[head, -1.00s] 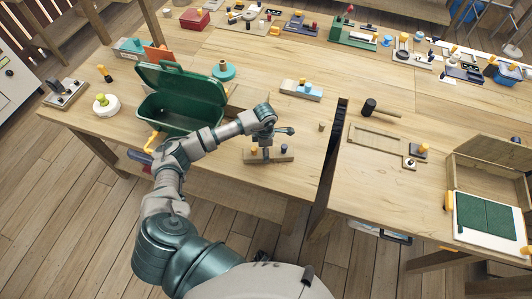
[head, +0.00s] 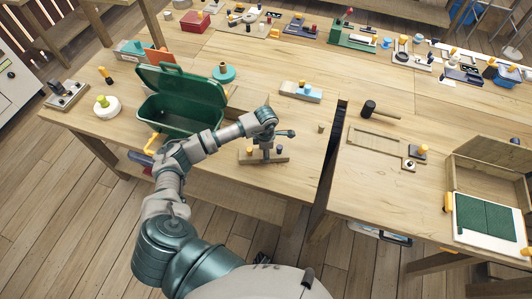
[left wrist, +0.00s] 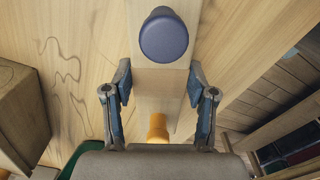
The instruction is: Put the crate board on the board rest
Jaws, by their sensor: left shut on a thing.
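My left gripper (head: 266,152) points down over a narrow wooden board (head: 247,159) near the front edge of the left table. The board carries a yellow-orange knob at one end and a dark blue knob (left wrist: 164,35) at the other. In the left wrist view, the two fingers (left wrist: 160,95) sit on either side of the board, between its knobs, shut on it. I cannot tell if it touches the table. A shallow rectangular wooden frame (head: 350,149) lies on the right table; I cannot tell if it is the board rest. My right gripper is not in view.
A green bin (head: 180,112) with its lid up stands left of my gripper. A dark gap (head: 334,140) separates the two tables. A mallet (head: 369,107) lies behind the frame. An open wooden crate (head: 490,175) with green panels stands at far right.

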